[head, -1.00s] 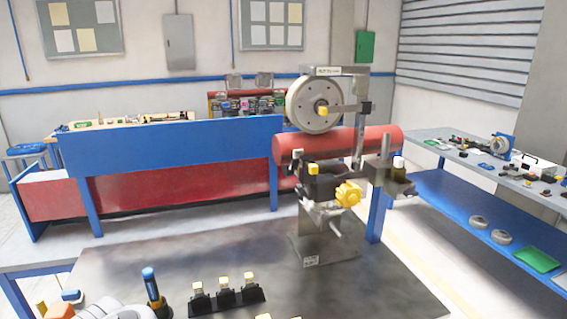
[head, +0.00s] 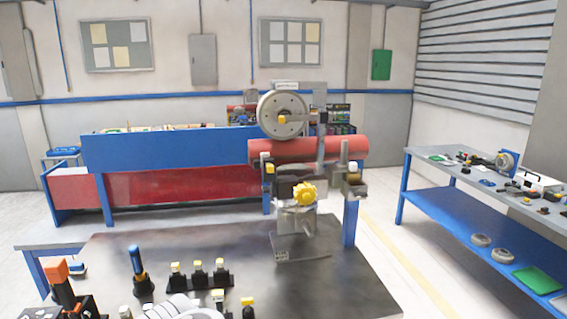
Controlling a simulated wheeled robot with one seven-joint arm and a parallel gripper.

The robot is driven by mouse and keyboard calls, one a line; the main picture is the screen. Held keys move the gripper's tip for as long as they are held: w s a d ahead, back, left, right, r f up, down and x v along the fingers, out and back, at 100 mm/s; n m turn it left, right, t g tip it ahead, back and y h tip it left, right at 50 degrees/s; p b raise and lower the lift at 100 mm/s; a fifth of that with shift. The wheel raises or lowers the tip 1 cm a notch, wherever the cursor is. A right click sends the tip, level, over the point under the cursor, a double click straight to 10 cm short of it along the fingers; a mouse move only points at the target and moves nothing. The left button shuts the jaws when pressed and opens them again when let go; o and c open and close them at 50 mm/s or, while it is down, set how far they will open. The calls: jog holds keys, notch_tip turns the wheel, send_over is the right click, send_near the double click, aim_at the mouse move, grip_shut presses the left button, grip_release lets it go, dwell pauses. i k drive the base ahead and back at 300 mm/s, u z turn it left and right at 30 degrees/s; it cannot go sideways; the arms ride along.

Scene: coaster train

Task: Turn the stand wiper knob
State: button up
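A grey metal stand (head: 297,222) stands upright on the dark bench top. It carries a large pale wheel (head: 283,115) and a long red roll (head: 345,150). A yellow lobed knob (head: 305,194) is on the front of the stand, below the roll; it looks like the wiper knob, but I read no label on it. Smaller yellow caps show on the wheel hub and on the stand's sides. Nothing touches the lobed knob. White rounded parts, probably of my arm, show at the bottom edge. I cannot make out my gripper.
The dark bench top (head: 180,250) holds a blue-handled tool (head: 138,264), a row of yellow-capped pieces (head: 198,267) and an orange-topped item (head: 59,278) near its front. The bench is clear just before the stand. A blue shelf table (head: 450,212) stands at right, with open floor between.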

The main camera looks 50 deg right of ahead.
aim_at(258, 164)
jog(key=z, duration=1.25)
jog(key=i, duration=0.15)
